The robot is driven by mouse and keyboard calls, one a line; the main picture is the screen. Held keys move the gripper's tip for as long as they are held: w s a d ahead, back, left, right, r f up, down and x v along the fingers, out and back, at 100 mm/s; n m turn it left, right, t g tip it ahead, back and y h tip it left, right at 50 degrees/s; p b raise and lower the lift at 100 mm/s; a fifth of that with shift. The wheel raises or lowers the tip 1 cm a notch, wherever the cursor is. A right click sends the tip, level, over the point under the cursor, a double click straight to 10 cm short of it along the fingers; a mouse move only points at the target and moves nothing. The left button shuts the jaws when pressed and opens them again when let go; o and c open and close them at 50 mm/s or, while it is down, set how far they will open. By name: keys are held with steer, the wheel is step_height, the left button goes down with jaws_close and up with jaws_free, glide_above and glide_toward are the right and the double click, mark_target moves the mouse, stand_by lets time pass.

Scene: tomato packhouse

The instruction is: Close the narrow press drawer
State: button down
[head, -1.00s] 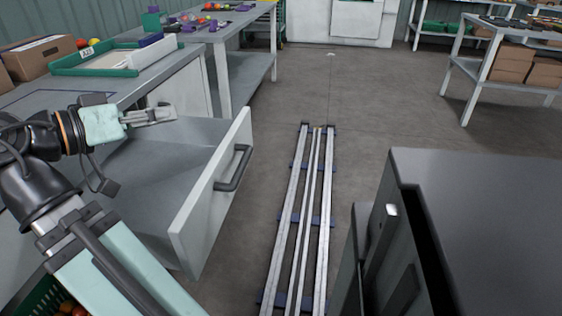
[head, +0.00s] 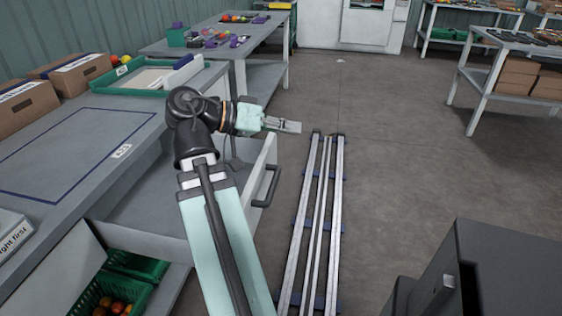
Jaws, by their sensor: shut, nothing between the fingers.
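A pale grey drawer (head: 150,205) stands pulled out from under the bench on the left. Its front panel faces right and carries a dark bar handle (head: 268,185). My gripper (head: 297,126) is shut and empty. It points right, appearing past the far end of the drawer front and above the handle, not touching the handle. My arm hides part of the drawer's inside and front. A dark cabinet (head: 510,265) at lower right has a small upright metal handle (head: 446,286); I cannot tell whether it has an open drawer.
Floor rails (head: 337,220) run beside the drawer front. The bench (head: 75,150) carries cardboard boxes (head: 80,68) and a green-rimmed tray (head: 105,84). Green crates (head: 138,266) sit below. A table (head: 240,45) stands behind.

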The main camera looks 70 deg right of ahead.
steer(key=s+d+f+m+t+y+p, duration=0.1)
steer(key=s+d+f+t+y+p, duration=0.1)
steer(key=s+d+f+y+p, duration=0.5)
steer(key=m+t+y+p, duration=0.3)
steer(key=m+t+p, duration=0.9)
steer(key=t+p, duration=0.6)
glide_toward(268, 177)
step_height(268, 177, down, 5)
steer(key=w, duration=0.3)
steer(key=shift+w, duration=0.6)
